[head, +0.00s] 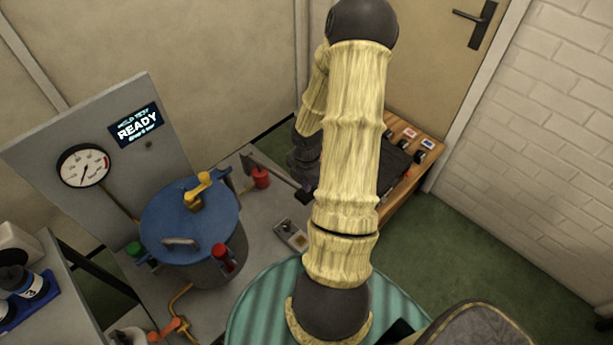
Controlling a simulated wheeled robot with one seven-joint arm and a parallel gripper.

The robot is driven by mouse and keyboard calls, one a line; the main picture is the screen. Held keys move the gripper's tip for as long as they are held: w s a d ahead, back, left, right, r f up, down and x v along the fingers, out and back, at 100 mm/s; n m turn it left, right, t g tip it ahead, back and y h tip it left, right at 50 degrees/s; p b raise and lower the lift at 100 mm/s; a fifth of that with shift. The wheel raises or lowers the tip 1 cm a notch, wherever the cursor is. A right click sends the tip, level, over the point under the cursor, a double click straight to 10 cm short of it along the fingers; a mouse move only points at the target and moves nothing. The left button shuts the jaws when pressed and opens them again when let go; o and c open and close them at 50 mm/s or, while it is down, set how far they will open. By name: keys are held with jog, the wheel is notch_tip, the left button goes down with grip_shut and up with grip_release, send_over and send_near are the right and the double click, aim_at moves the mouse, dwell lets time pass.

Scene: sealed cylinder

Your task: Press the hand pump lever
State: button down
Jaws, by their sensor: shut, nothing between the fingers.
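A slim dark bar (280,175) slants over the grey bench, just right of a red cylinder (261,177). It looks like the pump lever, but I cannot be sure. My gripper (304,194) is dark, small and partly hidden behind my upright yellow arm link. It appears near the bar's right end, and I cannot tell whether it touches it. It is shut and holds nothing. A grey vessel with a blue lid (165,215) stands to the left, with a yellow handle (199,190) on top.
A grey panel behind the vessel carries a gauge (83,166) and a screen (137,126) reading READY. A small grey box (291,235) lies on the bench. A wooden table (425,150) with several small items stands behind my arm. Green floor is open at right.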

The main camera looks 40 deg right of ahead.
jog(key=shift+f, duration=0.3)
